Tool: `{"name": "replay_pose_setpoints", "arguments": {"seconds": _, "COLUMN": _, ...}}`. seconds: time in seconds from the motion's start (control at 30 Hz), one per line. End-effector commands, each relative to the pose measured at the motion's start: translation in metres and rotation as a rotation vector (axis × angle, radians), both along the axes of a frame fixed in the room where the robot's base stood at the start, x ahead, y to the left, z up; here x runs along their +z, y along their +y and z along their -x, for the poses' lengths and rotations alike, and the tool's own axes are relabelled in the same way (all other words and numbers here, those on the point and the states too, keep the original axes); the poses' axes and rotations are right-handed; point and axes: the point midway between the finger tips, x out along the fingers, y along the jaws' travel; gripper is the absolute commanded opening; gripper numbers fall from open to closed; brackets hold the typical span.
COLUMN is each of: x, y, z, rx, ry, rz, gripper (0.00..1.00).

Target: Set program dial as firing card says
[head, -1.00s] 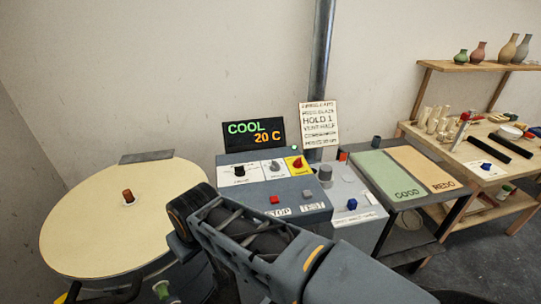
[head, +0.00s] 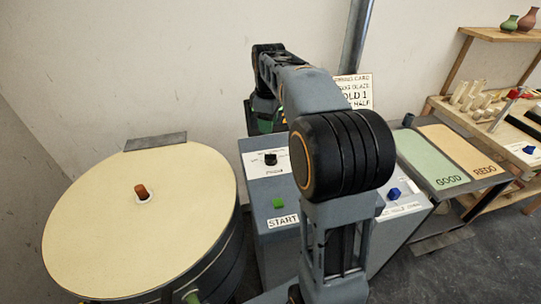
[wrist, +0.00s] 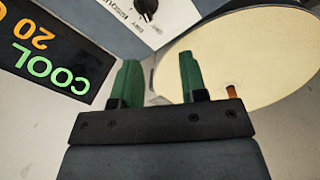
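The program dial appears to be the black knob (head: 270,160) on a white plate at the panel's left. A black knob also shows at the top of the wrist view (wrist: 146,8); its setting is too small to read surely. The firing card (head: 358,90) stands behind the panel, partly hidden by my arm; "GLAZE", "HOLD 1" and "HALF" can be made out. My gripper (wrist: 157,78) has its green fingers apart with nothing between them. It is above the back of the panel, apart from the dial, and mostly hidden by my arm in the head view.
The display (wrist: 42,62) reads "COOL 20" upside down in the wrist view. A round cream lid (head: 90,225) with a brown knob (head: 141,191) is left of the panel. A green START button (head: 278,203) is below the dial. GOOD (head: 432,160) and REDO (head: 465,150) mats lie right.

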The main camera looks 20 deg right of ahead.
Motion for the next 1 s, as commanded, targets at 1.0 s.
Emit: {"name": "replay_pose_setpoints", "arguments": {"seconds": 1.0, "x": -0.135, "y": -0.019, "z": -0.028, "rx": 0.153, "ry": 0.053, "rz": -0.007, "gripper": 0.39}}
